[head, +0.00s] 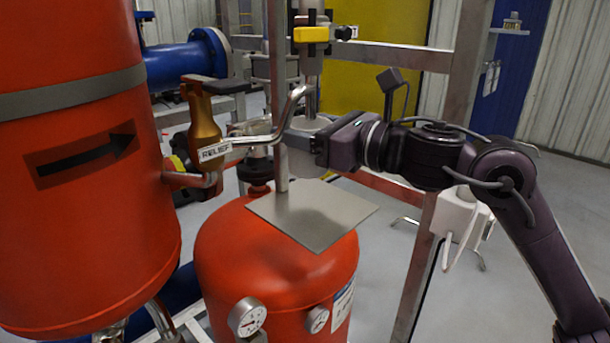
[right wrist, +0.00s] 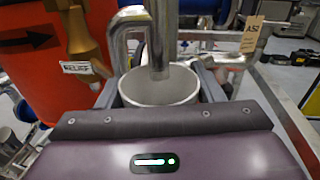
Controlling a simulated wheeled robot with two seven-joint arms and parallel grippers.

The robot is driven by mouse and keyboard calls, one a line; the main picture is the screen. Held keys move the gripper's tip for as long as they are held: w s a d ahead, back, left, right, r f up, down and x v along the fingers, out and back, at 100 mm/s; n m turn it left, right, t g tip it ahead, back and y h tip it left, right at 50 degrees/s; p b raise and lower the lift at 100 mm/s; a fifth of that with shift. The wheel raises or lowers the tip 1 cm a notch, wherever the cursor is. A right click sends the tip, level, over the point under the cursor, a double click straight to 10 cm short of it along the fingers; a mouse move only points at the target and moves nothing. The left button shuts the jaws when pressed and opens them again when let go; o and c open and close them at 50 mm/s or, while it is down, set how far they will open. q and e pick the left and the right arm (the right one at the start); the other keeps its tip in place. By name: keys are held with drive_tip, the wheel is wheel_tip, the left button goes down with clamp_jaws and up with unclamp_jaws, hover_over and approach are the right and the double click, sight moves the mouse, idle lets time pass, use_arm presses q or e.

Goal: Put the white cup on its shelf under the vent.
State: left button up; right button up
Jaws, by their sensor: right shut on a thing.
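My right gripper (head: 304,136) is shut on the white cup (head: 310,123), with its fingers on either side of it. In the right wrist view the cup (right wrist: 160,90) is upright, mouth up, and looks empty. The lower end of a vertical metal vent pipe (right wrist: 158,50) shows over or just inside the cup's mouth; I cannot tell which. The pipe also shows in the head view (head: 312,95). A flat grey plate, the shelf (head: 315,215), lies lower than the cup, with a visible gap between them. My left gripper is not in view.
The brass relief valve (head: 203,125) with its RELIEF tag (head: 215,150) and a bent pipe (head: 270,135) stand left of the cup. A large red tank (head: 75,220) fills the left. A smaller red tank (head: 250,250) stands below the shelf. A metal frame post (head: 465,70) rises behind my arm.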

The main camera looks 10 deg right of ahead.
sight(304, 166)
drive_tip(key=shift+d+f, duration=0.15)
drive_tip(key=shift+f, duration=2.95)
drive_tip(key=shift+f, duration=0.1)
drive_tip(key=o, duration=0.6)
drive_tip(key=shift+c, duration=0.2)
drive_tip(key=o, duration=0.5)
drive_tip(key=shift+c, duration=0.2)
